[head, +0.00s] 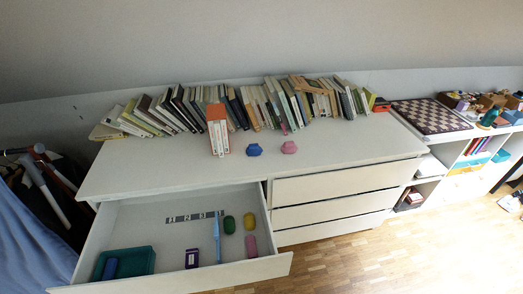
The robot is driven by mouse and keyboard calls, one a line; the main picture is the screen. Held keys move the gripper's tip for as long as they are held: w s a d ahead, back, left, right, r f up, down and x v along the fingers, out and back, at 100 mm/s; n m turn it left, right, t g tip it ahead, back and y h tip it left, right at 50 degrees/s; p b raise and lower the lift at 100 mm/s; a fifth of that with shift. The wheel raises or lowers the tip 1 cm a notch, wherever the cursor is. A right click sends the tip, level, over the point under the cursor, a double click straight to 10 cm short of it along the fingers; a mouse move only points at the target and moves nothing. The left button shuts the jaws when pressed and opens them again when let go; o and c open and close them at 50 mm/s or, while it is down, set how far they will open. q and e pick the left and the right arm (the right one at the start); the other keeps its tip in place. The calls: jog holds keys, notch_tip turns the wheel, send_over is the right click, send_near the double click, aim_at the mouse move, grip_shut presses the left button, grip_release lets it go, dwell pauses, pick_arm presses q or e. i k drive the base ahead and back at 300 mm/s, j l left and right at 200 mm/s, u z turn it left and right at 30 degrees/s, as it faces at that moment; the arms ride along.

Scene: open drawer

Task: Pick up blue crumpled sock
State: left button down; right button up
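A small blue crumpled lump, which looks like the blue sock (254,149), lies on the white dresser top (160,168), in front of the row of books. A similar pink lump (289,147) lies a little to its right, apart from it. Neither of my grippers shows in the head view.
Books (178,108) line the dresser's back, with an orange-topped stack (218,131) left of the blue lump. The top left drawer (140,215) is open, holding a teal tray (150,259) and small items. The dresser top's front strip is clear. A chessboard (430,115) lies right.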

aim_at(253, 149)
jog(key=i+l, duration=0.2)
jog(key=l, duration=0.15)
jog(key=i+l+u, duration=0.2)
jog(key=i+l, duration=0.2)
jog(key=l, duration=0.25)
jog(key=i+l, duration=0.2)
jog(key=l, duration=0.2)
jog(key=i+l+u, duration=0.1)
jog(key=l, duration=0.25)
jog(key=i+l, duration=0.25)
jog(key=i+l+u, duration=0.15)
jog(key=l, duration=0.35)
